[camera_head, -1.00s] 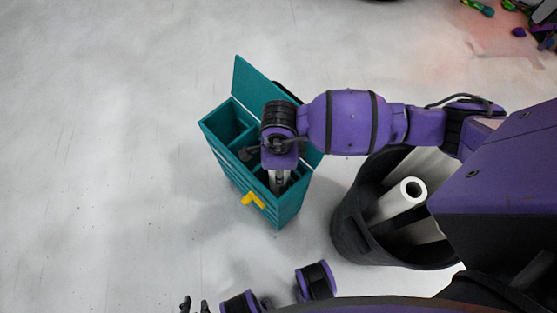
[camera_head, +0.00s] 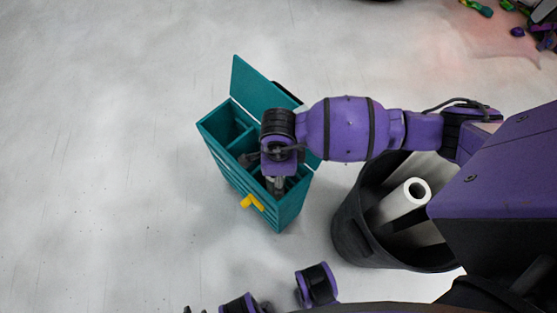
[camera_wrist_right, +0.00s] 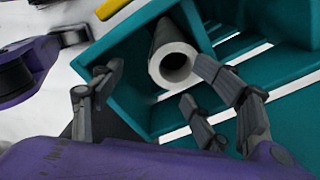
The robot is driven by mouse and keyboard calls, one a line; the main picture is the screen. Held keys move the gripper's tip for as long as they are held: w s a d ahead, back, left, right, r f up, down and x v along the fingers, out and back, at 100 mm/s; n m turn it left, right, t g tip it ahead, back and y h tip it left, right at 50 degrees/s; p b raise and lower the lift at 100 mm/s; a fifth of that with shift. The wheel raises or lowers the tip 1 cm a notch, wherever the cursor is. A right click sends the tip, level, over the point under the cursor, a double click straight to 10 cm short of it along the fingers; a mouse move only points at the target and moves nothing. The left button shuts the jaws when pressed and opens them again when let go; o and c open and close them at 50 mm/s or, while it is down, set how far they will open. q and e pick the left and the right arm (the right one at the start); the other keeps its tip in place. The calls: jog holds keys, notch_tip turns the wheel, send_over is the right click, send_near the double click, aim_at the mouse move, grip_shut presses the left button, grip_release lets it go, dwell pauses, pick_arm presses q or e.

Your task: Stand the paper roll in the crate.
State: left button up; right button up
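The teal crate (camera_head: 290,209) stands on the floor in the head view, with open compartments and a raised lid panel. In the right wrist view, a white paper roll (camera_wrist_right: 173,63) stands tilted in one compartment of the crate (camera_wrist_right: 262,77), its hollow end facing the camera. My right gripper (camera_wrist_right: 157,80) is open, its fingers spread on both sides of the roll's end. The right-hand finger is close to the roll; I cannot tell if it touches. In the head view, the wrist hides the roll. My left gripper (camera_head: 194,310) barely shows at the bottom edge.
A black bin (camera_head: 352,235) holding another white roll (camera_head: 403,203) stands right of the crate, under my right arm. A yellow handle (camera_head: 252,202) sticks out of the crate's front. Small coloured items lie at the top right. The floor at left is clear.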

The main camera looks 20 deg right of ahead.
jog(key=shift+r, duration=0.1)
jog(key=shift+d+r, duration=0.1)
jog(key=shift+r, duration=0.05)
notch_tip(320, 180, up, 12)
dwell(0.6)
